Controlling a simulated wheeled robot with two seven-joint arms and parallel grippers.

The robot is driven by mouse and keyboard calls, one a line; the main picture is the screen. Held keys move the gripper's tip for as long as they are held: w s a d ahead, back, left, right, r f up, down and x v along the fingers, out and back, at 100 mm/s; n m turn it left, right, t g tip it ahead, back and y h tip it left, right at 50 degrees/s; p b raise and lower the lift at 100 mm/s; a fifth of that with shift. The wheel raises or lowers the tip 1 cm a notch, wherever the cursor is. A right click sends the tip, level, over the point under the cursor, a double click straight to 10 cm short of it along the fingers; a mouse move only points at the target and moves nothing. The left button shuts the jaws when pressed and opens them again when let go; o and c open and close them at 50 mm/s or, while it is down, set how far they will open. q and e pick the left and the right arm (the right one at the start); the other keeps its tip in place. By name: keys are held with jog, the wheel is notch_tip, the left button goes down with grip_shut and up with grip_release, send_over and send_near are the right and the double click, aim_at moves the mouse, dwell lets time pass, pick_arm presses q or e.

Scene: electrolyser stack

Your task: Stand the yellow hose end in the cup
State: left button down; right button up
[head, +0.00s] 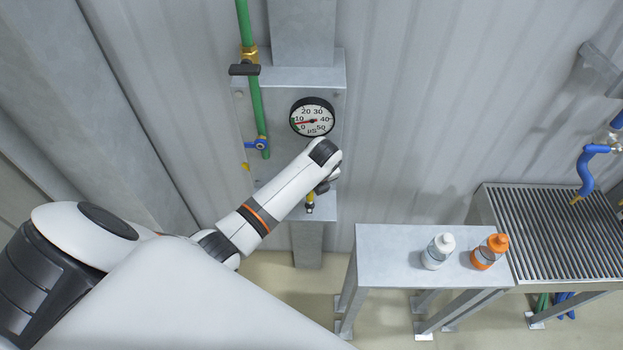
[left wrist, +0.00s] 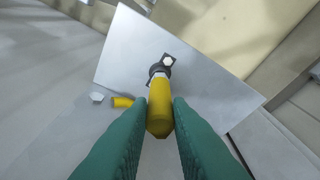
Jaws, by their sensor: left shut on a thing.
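The yellow hose end (left wrist: 158,115) is between the green fingers of my left gripper (left wrist: 160,108), which is shut on it. In the head view its yellow part (head: 310,197) shows just below my left gripper (head: 318,188), whose fingers are mostly hidden by the wrist. A small dark round holder, apparently the cup (left wrist: 155,70), sits on a grey shelf (left wrist: 215,88) beside a bolt. The hose's silver tip meets the holder in the left wrist view. I cannot tell whether it is inside or just above. My right gripper is not in view.
A panel on the wall carries a round gauge (head: 312,117) and a green pipe (head: 255,100) with a blue-handled valve (head: 258,145). A short yellow stub (left wrist: 122,102) is beside the shelf. A grey table (head: 395,250) with white and orange bottles and a slatted drain (head: 550,230) stand right.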

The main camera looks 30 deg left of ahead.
pick_arm(q)
jog(key=c, duration=1.3)
grip_release()
jog(key=shift+o, duration=0.2)
jog(key=b+v, duration=0.1)
jog(key=v, duration=1.1)
jog(key=shift+b, duration=0.3)
jog(key=shift+f, duration=0.1)
